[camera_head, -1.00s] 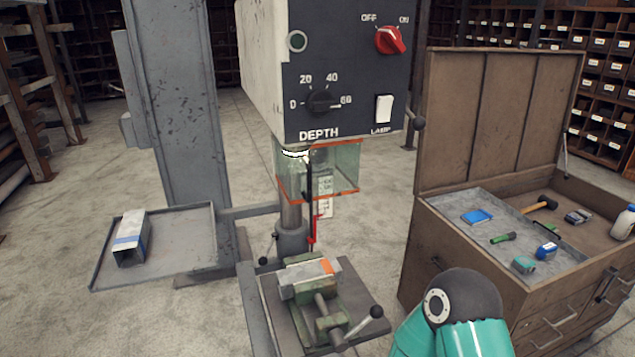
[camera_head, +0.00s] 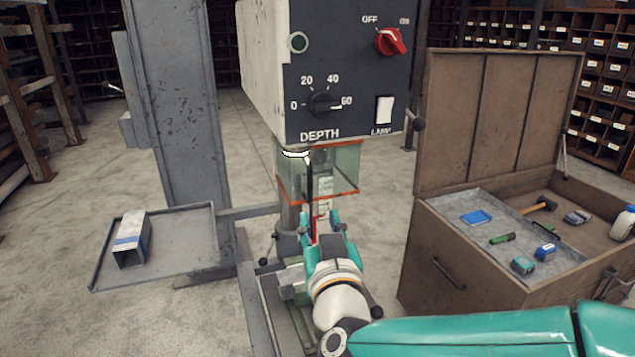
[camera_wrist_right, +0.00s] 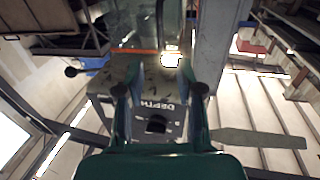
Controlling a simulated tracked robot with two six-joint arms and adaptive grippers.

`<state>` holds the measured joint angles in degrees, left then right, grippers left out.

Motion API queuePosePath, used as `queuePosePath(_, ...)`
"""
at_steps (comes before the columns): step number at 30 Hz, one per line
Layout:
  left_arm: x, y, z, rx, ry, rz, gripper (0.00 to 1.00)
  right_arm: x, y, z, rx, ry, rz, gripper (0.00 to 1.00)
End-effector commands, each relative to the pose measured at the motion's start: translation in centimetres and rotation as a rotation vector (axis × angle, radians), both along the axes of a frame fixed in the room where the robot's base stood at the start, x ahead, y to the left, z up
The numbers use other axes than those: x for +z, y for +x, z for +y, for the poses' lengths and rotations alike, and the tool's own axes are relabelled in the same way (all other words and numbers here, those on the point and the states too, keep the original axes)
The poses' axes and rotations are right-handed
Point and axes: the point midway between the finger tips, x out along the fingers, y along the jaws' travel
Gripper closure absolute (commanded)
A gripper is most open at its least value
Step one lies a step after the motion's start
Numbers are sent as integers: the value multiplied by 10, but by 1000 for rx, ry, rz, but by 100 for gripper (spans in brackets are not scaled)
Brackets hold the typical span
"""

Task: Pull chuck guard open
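The chuck guard (camera_head: 345,170) is a clear box with orange edges below the drill press head (camera_head: 345,80). It hangs around the chuck area in the head view and appears closed. A thin black rod with a red lower end (camera_head: 313,232) hangs at its front. My right gripper (camera_head: 320,219) is just below and in front of the guard, pointing up toward it. Its fingers are apart in the right wrist view (camera_wrist_right: 160,88), with nothing clearly held. The guard and its orange edge also show there (camera_wrist_right: 135,49), beyond the fingertips. My left gripper is not in view.
The vise (camera_head: 290,283) is below, partly hidden by my right gripper. A side tray (camera_head: 190,240) with a square metal tube (camera_head: 131,238) is at left. An open wooden tool chest (camera_head: 430,240) stands at right. The grey column (camera_head: 180,110) is behind.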

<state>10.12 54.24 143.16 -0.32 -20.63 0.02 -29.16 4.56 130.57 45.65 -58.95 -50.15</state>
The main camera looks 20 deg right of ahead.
Motion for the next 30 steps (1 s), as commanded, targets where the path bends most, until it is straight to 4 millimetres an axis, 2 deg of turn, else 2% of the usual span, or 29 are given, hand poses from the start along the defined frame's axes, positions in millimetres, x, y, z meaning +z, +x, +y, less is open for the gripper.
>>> queuePosePath(12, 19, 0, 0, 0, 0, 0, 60, 1, 89, -16, -3, 0, 4, 64)
queuePosePath(18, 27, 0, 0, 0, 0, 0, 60, 1, 122, -21, -1, -1, 2, 64)
queuePosePath(24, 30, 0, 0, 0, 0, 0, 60, 0, 137, -23, 0, -1, 2, 64)
queuePosePath(30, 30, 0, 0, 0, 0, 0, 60, -1, 139, -24, 0, -1, 2, 64)
